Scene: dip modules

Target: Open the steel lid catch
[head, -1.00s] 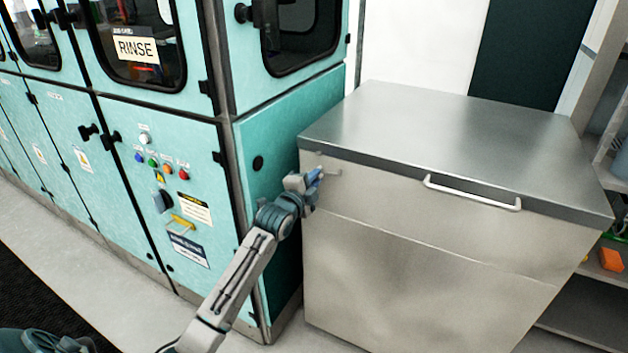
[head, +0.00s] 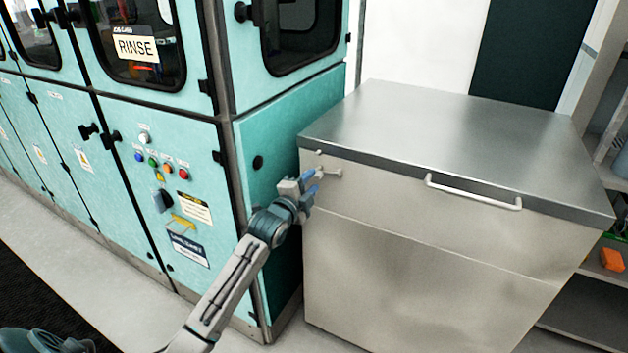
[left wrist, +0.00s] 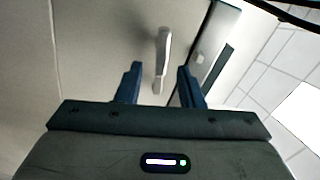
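The steel lid catch (head: 332,173) is a small pale lever on the upper left of the steel chest's front, just below the lid (head: 450,135). In the left wrist view the catch (left wrist: 162,58) is a light bar ahead of the fingers, lined up with the gap between them. My left gripper (head: 314,181) is just left of the catch, its blue fingers pointing at it. In the left wrist view the left gripper (left wrist: 161,70) has its fingers apart, with nothing gripped. I cannot tell whether a finger touches the catch. The lid is down. My right gripper is out of view.
A pale handle bar (head: 472,192) crosses the chest's front to the right. A teal rinse cabinet (head: 180,170) with several buttons stands close on the left, beside my left arm. Shelves (head: 590,300) stand at the far right. Pale floor (head: 130,290) lies in front.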

